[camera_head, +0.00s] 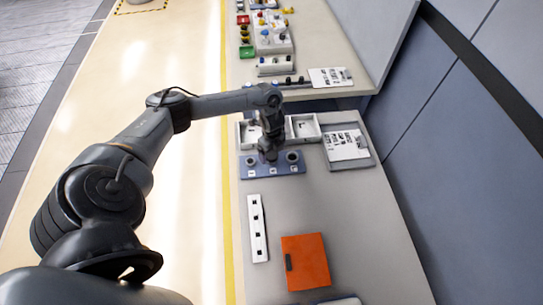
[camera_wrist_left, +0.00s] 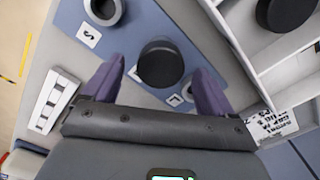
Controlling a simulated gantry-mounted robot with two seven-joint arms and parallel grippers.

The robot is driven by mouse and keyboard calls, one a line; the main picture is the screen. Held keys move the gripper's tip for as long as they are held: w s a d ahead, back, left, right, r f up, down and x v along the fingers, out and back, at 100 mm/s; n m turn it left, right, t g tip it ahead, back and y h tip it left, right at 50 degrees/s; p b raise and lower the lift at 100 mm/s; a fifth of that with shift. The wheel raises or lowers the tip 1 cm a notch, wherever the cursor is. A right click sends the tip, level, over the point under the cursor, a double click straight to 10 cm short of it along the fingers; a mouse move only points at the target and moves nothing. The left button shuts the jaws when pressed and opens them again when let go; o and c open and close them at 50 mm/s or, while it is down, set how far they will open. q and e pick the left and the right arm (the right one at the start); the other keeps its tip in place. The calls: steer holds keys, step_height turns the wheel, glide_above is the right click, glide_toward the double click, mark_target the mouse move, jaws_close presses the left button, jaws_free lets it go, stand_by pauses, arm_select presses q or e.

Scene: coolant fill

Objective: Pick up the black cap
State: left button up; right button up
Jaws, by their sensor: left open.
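A round black cap (camera_wrist_left: 161,62) sits over the blue board, between the spread fingers of my left gripper (camera_wrist_left: 157,76) in the left wrist view. The fingers stand on either side of it; I cannot tell whether they touch it. In the head view my left gripper (camera_head: 269,154) points down over the middle of the blue board (camera_head: 262,171) and hides the cap there. A second round black piece (camera_wrist_left: 286,11) lies in the white tray in the left wrist view. My right gripper is not in view.
The blue board holds grey round fittings (camera_head: 292,157) beside the gripper. A white compartment tray (camera_head: 303,127) stands behind, with a labelled panel (camera_head: 347,146) to its right. A white strip (camera_head: 257,228) and an orange box (camera_head: 305,262) lie nearer on the grey table.

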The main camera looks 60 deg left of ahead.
arm_select(q)
steer(key=shift+f, duration=0.3)
steer(key=shift+c, duration=0.3)
steer(key=c, duration=1.1)
steer(key=shift+c, duration=0.2)
steer(key=shift+r, duration=0.15)
